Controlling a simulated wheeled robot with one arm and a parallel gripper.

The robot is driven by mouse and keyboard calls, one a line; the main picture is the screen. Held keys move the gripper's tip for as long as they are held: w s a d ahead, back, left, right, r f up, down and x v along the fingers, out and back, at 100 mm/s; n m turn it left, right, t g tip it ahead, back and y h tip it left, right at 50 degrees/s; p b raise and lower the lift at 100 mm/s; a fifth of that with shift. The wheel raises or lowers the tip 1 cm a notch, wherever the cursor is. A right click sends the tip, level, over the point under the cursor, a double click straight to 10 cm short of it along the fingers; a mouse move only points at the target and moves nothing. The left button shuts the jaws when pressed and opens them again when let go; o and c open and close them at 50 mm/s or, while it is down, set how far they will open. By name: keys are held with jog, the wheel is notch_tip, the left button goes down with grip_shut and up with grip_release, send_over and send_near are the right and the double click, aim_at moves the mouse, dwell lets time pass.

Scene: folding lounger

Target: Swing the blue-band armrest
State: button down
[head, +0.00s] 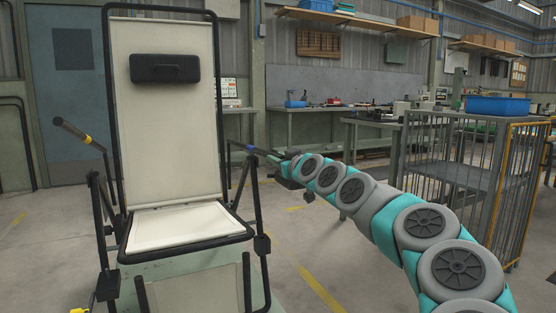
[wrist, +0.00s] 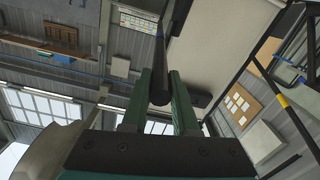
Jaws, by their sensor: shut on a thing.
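The blue-band armrest (head: 262,152) is a dark bar with a blue band near its left end, on the right side of the lounger (head: 165,120). My gripper (head: 284,162) comes in from the right and is at the armrest's right end. In the wrist view, the green fingers of my gripper (wrist: 160,85) are on both sides of the dark armrest bar (wrist: 160,55), shut on it. The fingers partly hide the bar's end in the head view.
The yellow-band armrest (head: 75,131) slants up on the lounger's left side. A dark headrest cushion (head: 165,67) is on the cream backrest. A wire cage cart (head: 510,190) stands at right, with workbenches (head: 300,112) behind.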

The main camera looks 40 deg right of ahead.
notch_tip(320, 180, up, 13)
jog(key=w+g+p, duration=0.2)
jog(key=p, duration=0.6)
jog(key=shift+w+d+g+y, duration=0.2)
jog(key=shift+d+g+y, duration=0.1)
jog(key=shift+d+g, duration=0.15)
jog(key=shift+r, duration=0.15)
jog(key=c, duration=0.9)
grip_release()
jog(key=shift+s, duration=0.1)
jog(key=shift+o, duration=1.1)
jog(key=shift+a, duration=0.1)
jog(key=b+v, duration=0.1)
jog(key=v, duration=0.6)
jog(key=shift+s, duration=0.3)
jog(key=shift+a, duration=0.2)
